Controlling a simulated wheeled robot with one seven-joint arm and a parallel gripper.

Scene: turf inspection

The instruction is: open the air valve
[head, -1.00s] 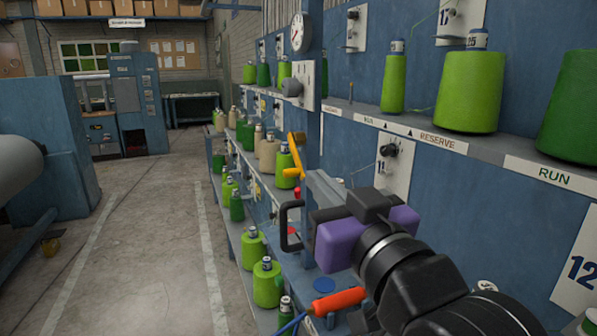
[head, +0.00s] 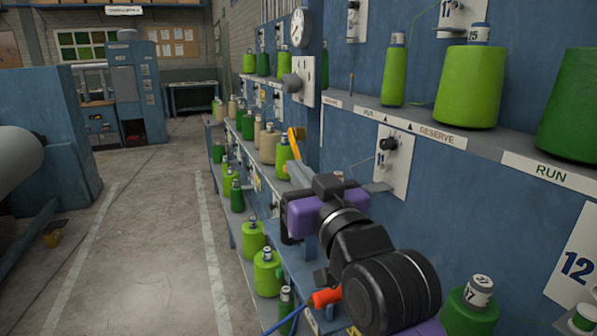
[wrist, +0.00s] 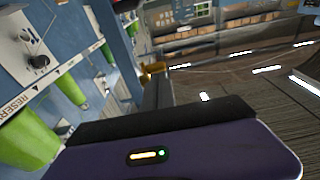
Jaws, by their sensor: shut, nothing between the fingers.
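The air valve's yellow lever (head: 297,138) sticks up beside the blue rack in the head view, below the round gauge. Its lower part is hidden behind my gripper (head: 292,170). My gripper is shut and empty, its grey fingers reaching forward from the purple body toward the lever. In the wrist view a yellow part (wrist: 152,69) shows at the far end of my grey fingers (wrist: 155,82). I cannot tell whether the fingers touch the lever.
The blue rack with green cones (head: 470,85) runs close along the right. An orange-handled tool (head: 325,298) with a blue hose is below my arm. The floor aisle (head: 150,240) at left is clear.

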